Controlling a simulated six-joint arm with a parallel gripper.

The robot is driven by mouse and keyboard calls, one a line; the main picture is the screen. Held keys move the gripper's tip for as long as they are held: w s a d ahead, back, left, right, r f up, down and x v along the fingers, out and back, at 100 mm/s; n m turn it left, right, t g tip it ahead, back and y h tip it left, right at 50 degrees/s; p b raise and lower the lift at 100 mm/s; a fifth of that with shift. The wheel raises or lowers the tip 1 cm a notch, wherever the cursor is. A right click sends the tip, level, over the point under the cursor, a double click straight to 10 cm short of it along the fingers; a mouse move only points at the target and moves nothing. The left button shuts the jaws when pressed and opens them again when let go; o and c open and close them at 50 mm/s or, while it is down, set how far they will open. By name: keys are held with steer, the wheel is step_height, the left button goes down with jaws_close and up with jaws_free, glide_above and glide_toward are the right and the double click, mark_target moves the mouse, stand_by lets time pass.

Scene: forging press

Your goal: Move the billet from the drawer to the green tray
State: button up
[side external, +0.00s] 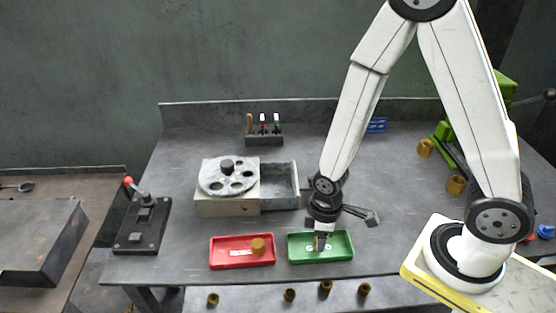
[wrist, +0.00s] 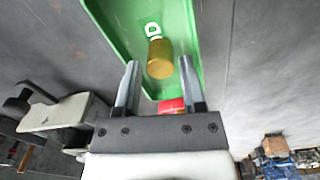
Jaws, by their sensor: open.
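The green tray (side external: 345,257) sits near the table's front edge, and my gripper (side external: 320,240) is down over it, pointing downward. In the wrist view, a brass-coloured billet (wrist: 160,58) is at the green tray (wrist: 185,15), between or just beyond my open fingertips (wrist: 158,72). In the side view the fingers mostly hide this billet. The drawer (side external: 280,186) stands open beside the rotary-disc unit, and I see no billet in it.
The red tray (side external: 222,252), left of the green one, holds another brass billet (side external: 257,246). A red-knobbed lever (side external: 140,215) stands at the left. A tool rack (side external: 264,139) stands behind. Several brass pieces lie below the front edge and at right.

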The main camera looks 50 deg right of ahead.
step_height(320, 180, up, 11)
stand_by(0.9)
steer(key=shift+f, duration=0.1)
stand_by(0.5)
steer(key=d+m+t, duration=0.1)
steer(key=m, duration=0.1)
steer(key=w+d+m, duration=0.1)
steer(key=d+m, duration=0.1)
steer(key=w+d+r+m+t, duration=0.1)
steer(key=m, duration=0.2)
steer(key=shift+w+d+r+t, duration=0.1)
steer(key=shift+w+d+t, duration=0.1)
steer(key=shift+d+t, duration=0.15)
